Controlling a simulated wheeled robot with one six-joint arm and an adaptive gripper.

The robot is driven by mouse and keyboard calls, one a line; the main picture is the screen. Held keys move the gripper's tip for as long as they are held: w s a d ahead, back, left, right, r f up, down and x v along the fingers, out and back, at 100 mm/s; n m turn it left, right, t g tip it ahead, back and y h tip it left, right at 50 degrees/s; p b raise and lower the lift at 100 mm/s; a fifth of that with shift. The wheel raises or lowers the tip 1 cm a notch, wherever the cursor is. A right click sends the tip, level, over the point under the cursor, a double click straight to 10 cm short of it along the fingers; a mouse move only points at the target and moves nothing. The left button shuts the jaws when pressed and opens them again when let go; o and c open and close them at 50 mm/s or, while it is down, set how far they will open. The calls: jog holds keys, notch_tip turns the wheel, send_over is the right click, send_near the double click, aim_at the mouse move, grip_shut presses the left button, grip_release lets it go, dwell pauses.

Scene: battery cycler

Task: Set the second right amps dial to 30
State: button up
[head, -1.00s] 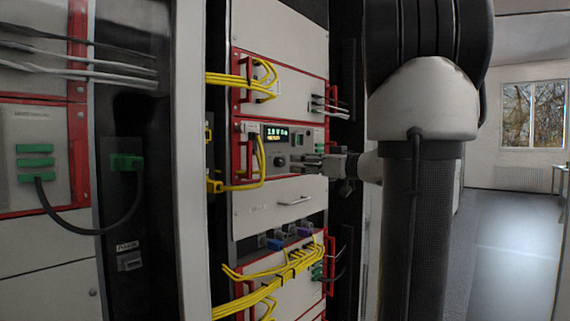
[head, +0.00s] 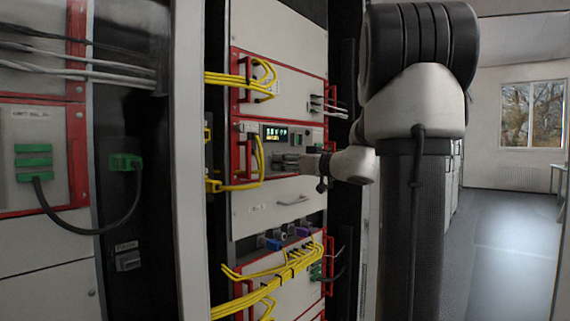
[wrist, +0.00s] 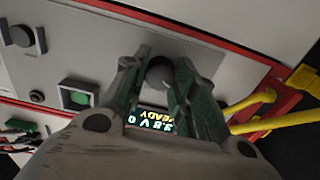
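A dark round dial (wrist: 160,72) on the pale instrument panel (wrist: 110,50) sits between the two fingertips of my gripper (wrist: 159,66) in the wrist view. The fingers are apart, one on each side of the dial; I cannot tell whether they touch it. In the head view my gripper (head: 288,162) is in front of the panel just below the lit display (head: 276,134) and hides the dial. The display also shows upside down in the wrist view (wrist: 152,121), reading about "2.8 V 0" and "READY". The dial's marks and setting cannot be read.
Another dark dial (wrist: 20,36) and a green square button (wrist: 79,97) are left of my gripper in the wrist view. Yellow cables (head: 252,180) and a red handle (head: 248,160) stand out left of it in the head view. A drawer handle (head: 294,200) is below.

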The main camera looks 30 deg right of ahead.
jog(key=shift+c, duration=0.6)
jog(key=shift+m, duration=0.3)
jog(key=m, duration=1.1)
jog(key=shift+m, duration=0.4)
jog(key=m, duration=1.1)
jog(key=shift+m, duration=0.3)
jog(key=o, duration=1)
